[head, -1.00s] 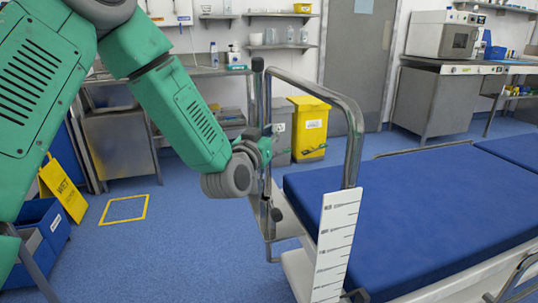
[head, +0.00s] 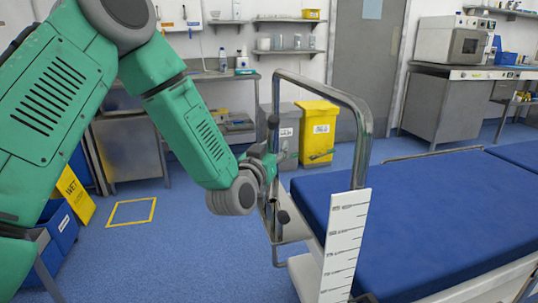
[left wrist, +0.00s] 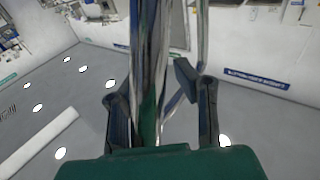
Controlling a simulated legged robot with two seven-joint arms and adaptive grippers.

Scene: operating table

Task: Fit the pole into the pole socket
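The metal pole (head: 273,137) with a dark cap stands upright beside the bed's end rail in the head view. It also shows in the left wrist view (left wrist: 148,60), passing between the fingers. My left gripper (head: 272,160) is around the pole at the end rail. Its fingers (left wrist: 163,112) are spread wide in the left wrist view, with free space between the pole and the right finger. The pole socket area, with a black knob (head: 283,217), is low on the bed end. The pole's lower end is partly hidden, so its seating is unclear. My right gripper is not in view.
The chrome end rail (head: 352,110) rises close by the gripper. A white ruled board (head: 343,245) and the blue mattress (head: 430,215) lie to the right. A yellow bin (head: 317,133) stands behind. The blue floor on the left is open around a yellow outlined square (head: 131,212).

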